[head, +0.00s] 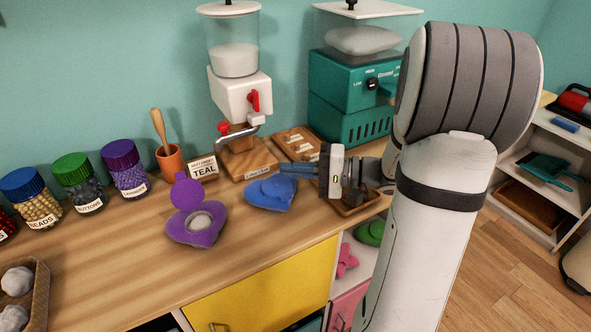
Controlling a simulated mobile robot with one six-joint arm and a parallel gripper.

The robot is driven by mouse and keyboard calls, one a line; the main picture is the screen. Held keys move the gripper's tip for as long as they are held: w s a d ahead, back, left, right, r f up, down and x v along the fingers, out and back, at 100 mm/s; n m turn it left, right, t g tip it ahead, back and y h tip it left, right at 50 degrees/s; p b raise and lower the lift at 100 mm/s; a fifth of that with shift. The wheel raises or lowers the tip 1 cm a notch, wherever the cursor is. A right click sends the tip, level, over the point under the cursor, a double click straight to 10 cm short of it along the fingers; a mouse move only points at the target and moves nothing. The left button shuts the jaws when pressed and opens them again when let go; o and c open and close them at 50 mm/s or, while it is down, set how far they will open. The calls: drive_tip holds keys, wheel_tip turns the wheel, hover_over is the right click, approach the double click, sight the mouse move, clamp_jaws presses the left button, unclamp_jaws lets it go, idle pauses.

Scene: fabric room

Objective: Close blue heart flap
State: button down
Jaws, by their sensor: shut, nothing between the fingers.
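A white dispenser (240,95) and a teal machine (350,80) stand at the back. A card reading TEAL (203,168), a mortar (170,159) and several lidded jars (125,170) line the wall.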

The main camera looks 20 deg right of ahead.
drive_tip(key=shift+s+d+f+b, duration=0.1)
drive_tip(key=shift+s+f+b, duration=0.2)
drive_tip(key=shift+f+b, duration=0.25)
drive_tip(key=shift+s+f+b, duration=0.25)
drive_tip(key=shift+f+b, duration=0.15)
drive_tip(key=shift+b, duration=0.1)
drive_tip(key=v, duration=0.8)
drive_tip(key=shift+s+a+r+g+p, duration=0.1)
drive_tip(key=shift+a+g+p, duration=0.25)
drive_tip(key=shift+p, duration=0.15)
drive_tip(key=s+a+r+n+g+h+p, duration=0.3)
drive_tip(key=s+a+r+g+h+p, duration=0.3)
drive_tip(key=s+a+g+h+p, duration=0.35)
wheel_tip(320, 180, up, 7)
drive_tip(key=s+n+t+h+p, duration=0.1)
drive_tip(key=n+t+h+p, duration=0.2)
drive_tip(key=t+h+p, duration=0.2)
drive_tip(key=h+p, duration=0.1)
drive_tip(key=p, duration=0.2)
drive_tip(key=shift+s+d+r, duration=0.15)
drive_tip(key=shift+s+d, duration=0.15)
drive_tip(key=shift+s, duration=0.05)
